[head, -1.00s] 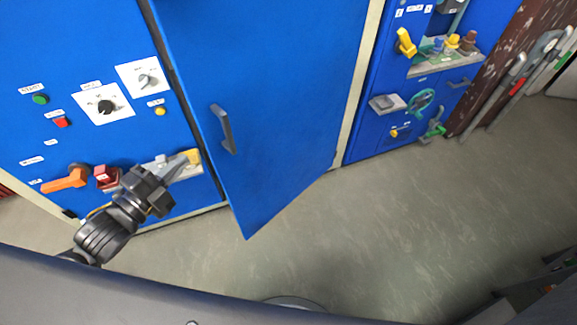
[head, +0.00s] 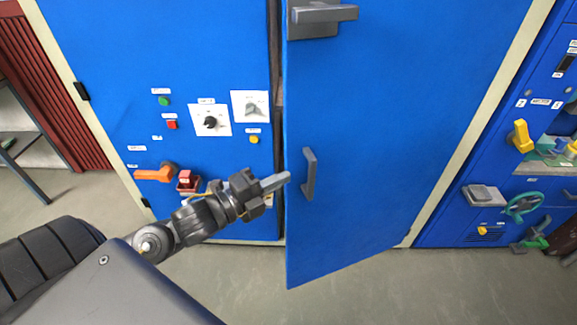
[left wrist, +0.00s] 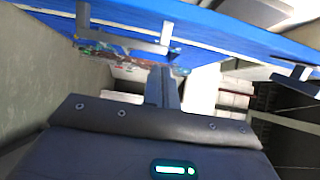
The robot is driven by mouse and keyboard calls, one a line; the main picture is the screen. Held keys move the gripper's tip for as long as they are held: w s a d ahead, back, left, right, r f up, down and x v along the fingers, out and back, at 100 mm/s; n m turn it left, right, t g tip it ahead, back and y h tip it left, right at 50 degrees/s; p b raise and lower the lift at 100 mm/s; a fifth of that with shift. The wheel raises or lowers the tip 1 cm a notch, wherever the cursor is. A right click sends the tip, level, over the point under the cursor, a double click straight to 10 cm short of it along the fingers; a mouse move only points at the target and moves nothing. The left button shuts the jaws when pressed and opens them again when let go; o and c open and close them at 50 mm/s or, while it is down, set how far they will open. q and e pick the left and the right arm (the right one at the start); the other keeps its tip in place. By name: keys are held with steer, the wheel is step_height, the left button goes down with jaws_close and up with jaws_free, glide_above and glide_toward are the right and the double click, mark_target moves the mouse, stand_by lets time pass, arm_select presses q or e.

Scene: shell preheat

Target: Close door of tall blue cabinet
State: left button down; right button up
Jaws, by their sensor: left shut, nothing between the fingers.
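The tall blue cabinet (head: 150,60) fills the back of the head view. Its blue door (head: 400,130) stands ajar, its free left edge swung out toward me and its lower corner over the floor. A grey handle (head: 309,174) is on the door near that edge, with a grey latch (head: 318,18) higher up. My left gripper (head: 286,178) is shut and empty, just left of the door handle; I cannot tell whether it touches the door. In the left wrist view the shut fingers (left wrist: 162,88) point toward the blue door (left wrist: 215,35) and a grey handle (left wrist: 125,38). My right gripper is not in view.
The left panel carries knobs, buttons and an orange lever (head: 152,174). Another blue panel (head: 500,130) with a yellow handle and green handwheel (head: 520,205) stands at right. The grey floor (head: 350,295) before the cabinet is clear.

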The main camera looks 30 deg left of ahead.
mark_target(304, 153)
arm_select(q)
steer(key=x, duration=0.2)
steer(key=p+x, duration=0.1)
steer(key=x, duration=0.2)
steer(key=shift+r, duration=0.25)
steer(key=shift+w+a+f+p, duration=0.15)
steer(key=shift+w+a+p, duration=0.3)
steer(key=shift+a, duration=0.35)
steer(key=shift+w+a+f+p, duration=0.1)
steer(key=shift+w+a+p, duration=0.15)
steer(key=shift+w+a, duration=0.45)
steer(key=shift+s+a, duration=0.1)
steer(key=shift+a, duration=0.05)
